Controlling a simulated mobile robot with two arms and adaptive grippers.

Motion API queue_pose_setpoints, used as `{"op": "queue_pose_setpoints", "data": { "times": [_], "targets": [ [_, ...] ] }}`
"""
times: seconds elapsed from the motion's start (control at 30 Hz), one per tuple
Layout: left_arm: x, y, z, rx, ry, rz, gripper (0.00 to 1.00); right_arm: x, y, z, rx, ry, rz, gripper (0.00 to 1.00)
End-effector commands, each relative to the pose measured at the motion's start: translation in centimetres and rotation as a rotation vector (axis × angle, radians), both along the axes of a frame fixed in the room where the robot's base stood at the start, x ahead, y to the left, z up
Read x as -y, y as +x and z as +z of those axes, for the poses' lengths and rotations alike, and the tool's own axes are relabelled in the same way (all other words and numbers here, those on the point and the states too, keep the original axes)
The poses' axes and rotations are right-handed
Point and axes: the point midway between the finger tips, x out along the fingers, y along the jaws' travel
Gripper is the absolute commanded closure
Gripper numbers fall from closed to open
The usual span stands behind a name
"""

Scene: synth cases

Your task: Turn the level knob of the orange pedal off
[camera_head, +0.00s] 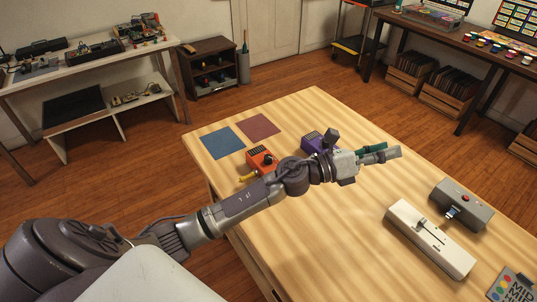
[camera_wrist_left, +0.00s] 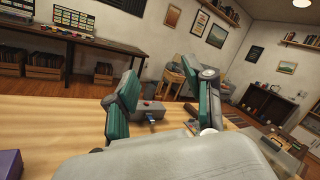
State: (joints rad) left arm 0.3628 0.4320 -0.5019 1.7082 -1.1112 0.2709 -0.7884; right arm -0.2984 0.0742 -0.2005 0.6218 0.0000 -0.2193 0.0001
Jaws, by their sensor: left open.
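The orange pedal (camera_head: 262,159) sits on the wooden table (camera_head: 315,105) in the head view, partly hidden behind my left arm. A light knob shows on its top; which way the knob is set is too small to tell. A purple pedal (camera_head: 314,142) stands to its right, partly behind the arm. My left gripper (camera_head: 383,153) is open and empty above the table, to the right of both pedals and pointing right. Its green-padded fingers stand apart in the left wrist view (camera_wrist_left: 160,100). The orange pedal is not seen in that view. My right gripper is not in view.
A blue mat (camera_head: 222,142) and a dark red mat (camera_head: 258,127) lie at the table's far left. A grey box with a red button (camera_head: 463,199) and a white slider box (camera_head: 430,238) stand at the right. A yellow plug (camera_head: 247,177) lies beside the orange pedal.

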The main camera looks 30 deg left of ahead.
Motion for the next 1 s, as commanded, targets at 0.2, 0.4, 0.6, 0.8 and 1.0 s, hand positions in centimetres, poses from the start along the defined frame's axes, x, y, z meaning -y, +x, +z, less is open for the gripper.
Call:
{"op": "queue_pose_setpoints", "data": {
  "times": [0.2, 0.4, 0.6, 0.8, 1.0],
  "targets": [
    [-3.2, 2.4, -6.4, 0.349, 0.988, -0.429, 0.47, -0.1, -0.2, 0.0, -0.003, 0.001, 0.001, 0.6],
    [-18.8, 3.6, -8.6, 0.255, 1.646, -0.8, 0.47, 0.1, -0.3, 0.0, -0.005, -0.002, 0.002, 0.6],
    [-29.4, 1.8, -5.8, 0.036, 1.881, -1.021, 0.47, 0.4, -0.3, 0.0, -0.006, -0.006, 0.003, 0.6],
    [-31.4, 1.0, -6.0, -0.025, 1.911, -1.075, 0.47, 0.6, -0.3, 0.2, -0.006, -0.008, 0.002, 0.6],
    [-31.2, 1.0, -9.6, -0.023, 1.907, -1.075, 0.47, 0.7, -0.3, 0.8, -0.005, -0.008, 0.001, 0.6]
  ]
}}
